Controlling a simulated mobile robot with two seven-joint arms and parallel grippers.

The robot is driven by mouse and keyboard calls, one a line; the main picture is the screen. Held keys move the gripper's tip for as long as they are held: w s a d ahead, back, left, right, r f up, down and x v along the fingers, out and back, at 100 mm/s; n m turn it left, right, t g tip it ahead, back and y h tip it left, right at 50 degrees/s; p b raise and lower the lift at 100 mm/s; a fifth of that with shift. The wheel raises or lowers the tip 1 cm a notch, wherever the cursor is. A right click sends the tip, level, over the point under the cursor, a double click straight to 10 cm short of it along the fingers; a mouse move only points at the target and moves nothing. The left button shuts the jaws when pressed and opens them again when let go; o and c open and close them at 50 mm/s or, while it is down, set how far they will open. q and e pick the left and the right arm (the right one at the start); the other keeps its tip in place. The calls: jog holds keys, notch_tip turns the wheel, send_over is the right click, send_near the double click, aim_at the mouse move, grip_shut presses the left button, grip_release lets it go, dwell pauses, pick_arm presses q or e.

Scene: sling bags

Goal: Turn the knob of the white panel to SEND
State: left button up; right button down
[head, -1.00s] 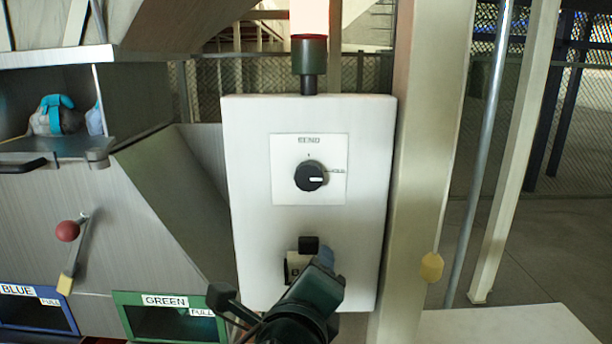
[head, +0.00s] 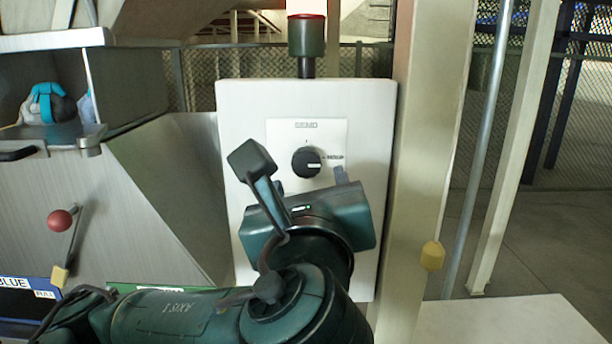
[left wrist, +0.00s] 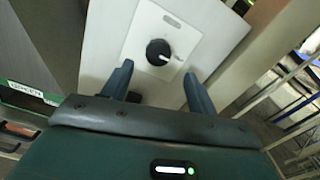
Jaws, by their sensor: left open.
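The white panel (head: 240,125) stands upright ahead, with a black knob (head: 306,162) on a square plate in its upper part. The SEND label (head: 305,125) is at the top of the plate; another label is to the knob's right. The knob's white pointer line points right, away from SEND. My left gripper (head: 308,178) is in front of the panel just below the knob. In the left wrist view its two fingers (left wrist: 157,88) are spread and empty, with the knob (left wrist: 158,52) beyond and between them, not touched. My right gripper is out of view.
A post (head: 425,150) stands right of the panel, and a beacon (head: 306,38) rises above it. At left are a slanted metal housing (head: 170,190), a lever with a red ball (head: 62,221) and an open compartment holding a blue-and-grey item (head: 48,105).

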aim_at(306, 166)
pick_arm(q)
jog(key=w, duration=0.6)
jog(key=shift+a, duration=0.15)
jog(key=shift+w, duration=0.35)
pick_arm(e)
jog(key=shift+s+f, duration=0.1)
pick_arm(q)
jog(key=shift+c, duration=0.2)
jog(key=c, duration=1)
jog(key=shift+o, duration=0.2)
